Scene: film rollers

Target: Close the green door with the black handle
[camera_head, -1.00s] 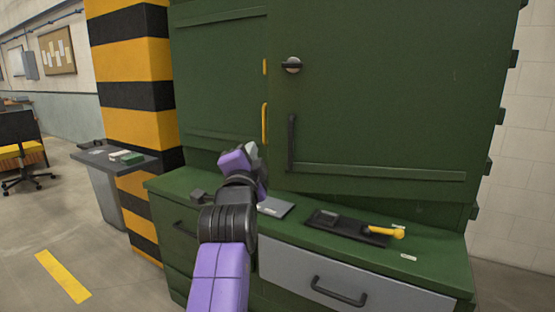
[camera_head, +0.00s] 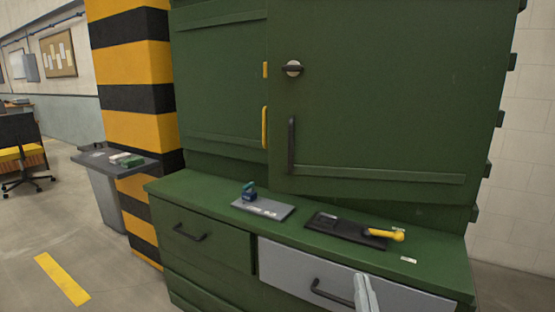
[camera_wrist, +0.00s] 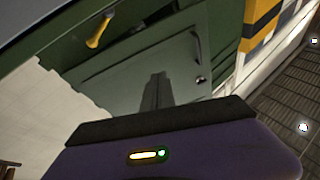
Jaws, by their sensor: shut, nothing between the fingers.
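The green door (camera_head: 400,120) with the black handle (camera_head: 292,145) is the upper right door of the green cabinet. It appears slightly ajar: its left edge stands forward of the left door (camera_head: 222,85), and its lower edge slants. A round black-and-silver latch (camera_head: 292,69) sits above the handle. My gripper (camera_head: 364,290) is at the bottom of the head view, in front of the grey drawer, low and apart from the door.
The counter (camera_head: 210,190) below the door holds a grey plate (camera_head: 270,210) with a small object and a black tray (camera_head: 325,223) with a yellow-handled tool (camera_head: 388,235). The grey drawer (camera_head: 300,268) has a black handle. A striped pillar (camera_head: 135,70) stands left.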

